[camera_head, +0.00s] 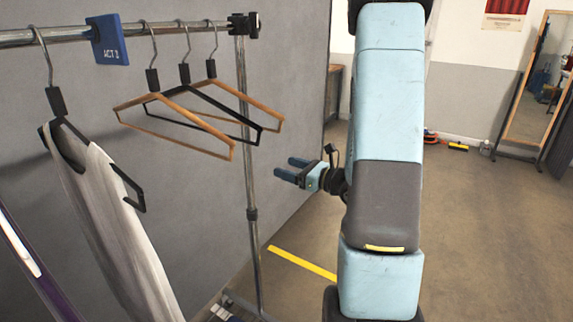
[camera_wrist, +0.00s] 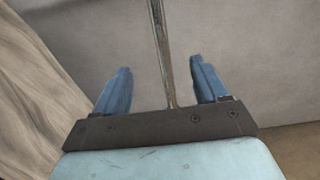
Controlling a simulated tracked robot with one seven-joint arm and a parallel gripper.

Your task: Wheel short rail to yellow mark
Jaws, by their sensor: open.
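The post (camera_wrist: 161,55) also shows in the wrist view, running down between the two fingers. My gripper (camera_head: 288,170) is open, its blue fingers pointing left toward the post, apart from it in the head view. In the wrist view my gripper (camera_wrist: 165,90) has a finger on each side of the post. The yellow mark (camera_head: 302,263) is a strip on the floor to the right of the post. The rail's wheels are hidden.
A mirror (camera_head: 538,85) stands at the far right. The floor (camera_head: 490,240) on the right is clear.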

